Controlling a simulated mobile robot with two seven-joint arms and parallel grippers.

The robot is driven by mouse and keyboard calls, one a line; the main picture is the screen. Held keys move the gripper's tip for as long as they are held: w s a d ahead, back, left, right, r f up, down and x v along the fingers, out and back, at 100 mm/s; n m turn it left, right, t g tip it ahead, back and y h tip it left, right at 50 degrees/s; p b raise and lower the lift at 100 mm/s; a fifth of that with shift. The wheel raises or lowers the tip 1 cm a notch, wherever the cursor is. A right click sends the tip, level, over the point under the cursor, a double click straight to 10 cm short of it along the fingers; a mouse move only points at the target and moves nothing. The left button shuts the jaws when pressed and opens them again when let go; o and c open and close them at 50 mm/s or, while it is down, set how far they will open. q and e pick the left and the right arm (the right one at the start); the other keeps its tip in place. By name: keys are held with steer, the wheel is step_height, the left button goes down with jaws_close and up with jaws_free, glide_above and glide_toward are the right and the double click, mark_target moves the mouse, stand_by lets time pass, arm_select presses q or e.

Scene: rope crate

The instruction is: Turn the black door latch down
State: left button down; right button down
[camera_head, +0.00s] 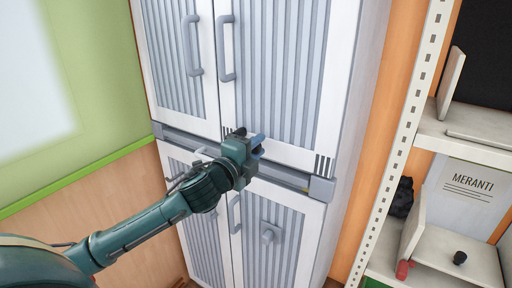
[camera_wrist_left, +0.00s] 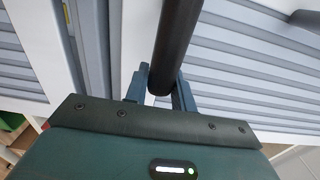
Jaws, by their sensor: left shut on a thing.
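The black door latch (camera_wrist_left: 176,45) is a dark round bar in the left wrist view. It runs from the top edge down to between the blue fingers of my left gripper (camera_wrist_left: 162,88). The gripper is shut on the bar near its end. In the head view my left gripper (camera_head: 257,145) is in front of the white and grey cabinet (camera_head: 205,123), at the band between upper and lower doors. Only a small dark piece of the latch (camera_head: 240,131) shows there behind the gripper; the rest is hidden. My right gripper is not in view.
A white shelf rack (camera_head: 404,140) stands at the right with a MERANTI board (camera_head: 470,190). A green and wood wall (camera_head: 75,165) is at the left.

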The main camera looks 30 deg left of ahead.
arm_select(q)
steer(key=shift+f, duration=0.1)
steer(key=c, duration=1.2)
jaws_free()
steer(key=shift+o, duration=0.2)
steer(key=s+a+b, duration=0.1)
steer(key=s+b, duration=0.2)
steer(key=s, duration=1)
